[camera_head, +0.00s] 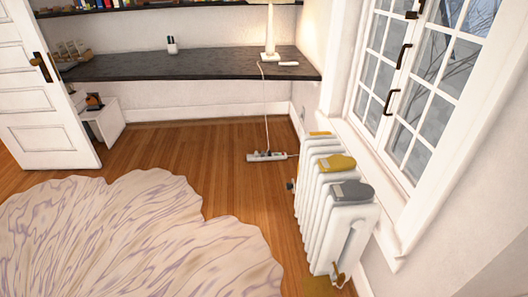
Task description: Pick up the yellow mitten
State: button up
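The yellow mitten (336,162) lies flat on top of the white radiator (318,218), near the middle of its length. A grey mitten (352,191) lies on the near end of the radiator, just in front of the yellow one. A small flat orange-yellow thing (320,134) shows at the radiator's far end; I cannot tell what it is. My gripper is not in view.
The radiator stands along the right wall under a window (420,90). A pale patterned rug (140,240) covers the near left floor. A power strip (266,156) with a cord lies beyond. A dark shelf (190,65) spans the back. Wooden floor between is clear.

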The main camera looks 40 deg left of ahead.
aim_at(338, 163)
jog(key=u, duration=0.85)
jog(key=i+j, duration=0.35)
jog(key=i+j+z, duration=0.15)
jog(key=i+j, duration=0.55)
jog(key=j, duration=0.15)
jog(key=i+j+z, duration=0.1)
jog(key=i+j, duration=0.25)
jog(key=i+j+z, duration=0.1)
jog(key=i+j, duration=0.2)
jog(key=j, duration=0.25)
jog(key=i+j, duration=0.3)
jog(key=j, duration=0.15)
jog(key=i+j+z, duration=0.15)
jog(key=i+j, duration=0.15)
jog(key=j, duration=0.2)
jog(key=i+j, duration=0.3)
jog(key=j, duration=0.2)
